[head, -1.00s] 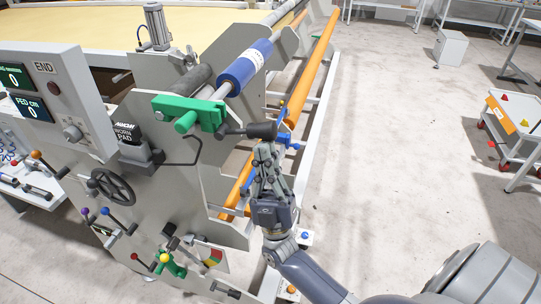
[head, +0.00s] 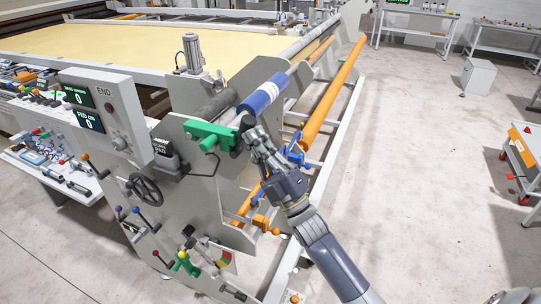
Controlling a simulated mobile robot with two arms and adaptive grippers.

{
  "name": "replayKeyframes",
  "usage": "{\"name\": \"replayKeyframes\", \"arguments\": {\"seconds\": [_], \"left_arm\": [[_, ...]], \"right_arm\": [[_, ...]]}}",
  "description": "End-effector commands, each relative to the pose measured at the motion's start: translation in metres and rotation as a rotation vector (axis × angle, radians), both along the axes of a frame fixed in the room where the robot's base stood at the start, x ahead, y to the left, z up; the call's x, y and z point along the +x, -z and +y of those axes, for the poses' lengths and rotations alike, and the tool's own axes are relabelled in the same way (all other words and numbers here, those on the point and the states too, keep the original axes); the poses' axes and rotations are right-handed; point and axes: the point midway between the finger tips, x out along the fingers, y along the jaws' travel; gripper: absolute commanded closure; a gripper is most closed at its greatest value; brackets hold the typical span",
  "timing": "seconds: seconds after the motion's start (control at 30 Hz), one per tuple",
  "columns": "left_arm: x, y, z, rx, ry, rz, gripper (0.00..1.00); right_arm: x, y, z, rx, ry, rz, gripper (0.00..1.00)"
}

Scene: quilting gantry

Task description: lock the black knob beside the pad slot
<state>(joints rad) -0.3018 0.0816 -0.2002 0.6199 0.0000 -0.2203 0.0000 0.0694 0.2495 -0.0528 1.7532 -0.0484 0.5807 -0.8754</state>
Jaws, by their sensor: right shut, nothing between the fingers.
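A black knob-ended handle (head: 246,123) sits at the right end of the green bracket (head: 208,134), at the end of the blue roller. My right gripper (head: 255,138) is at this handle, fingers shut with nothing between them. The fingers overlap the handle in the picture and partly hide it; I cannot tell whether they touch it. The holder marked as a worn pad slot (head: 166,154) is on the grey side plate, left of and below the bracket. My left gripper is not in view.
A control box (head: 104,115) with two displays and a black handwheel (head: 145,189) are left on the side plate. The blue roller (head: 263,93) and orange bar (head: 333,92) run back from the gripper. The floor at the right is open, with a white trolley (head: 523,147) at the edge.

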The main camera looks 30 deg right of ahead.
Motion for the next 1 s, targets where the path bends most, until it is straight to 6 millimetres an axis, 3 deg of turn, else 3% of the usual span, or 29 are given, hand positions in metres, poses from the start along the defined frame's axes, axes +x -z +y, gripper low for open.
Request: {"name": "replayKeyframes", "arguments": {"seconds": [0.4, 1.0], "left_arm": [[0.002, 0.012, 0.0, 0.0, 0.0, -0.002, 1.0], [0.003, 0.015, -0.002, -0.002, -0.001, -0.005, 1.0]], "right_arm": [[0.025, -0.017, 0.016, 0.001, 0.0, -0.004, 1.0], [0.032, -0.022, 0.022, 0.001, 0.0, -0.003, 1.0]]}}
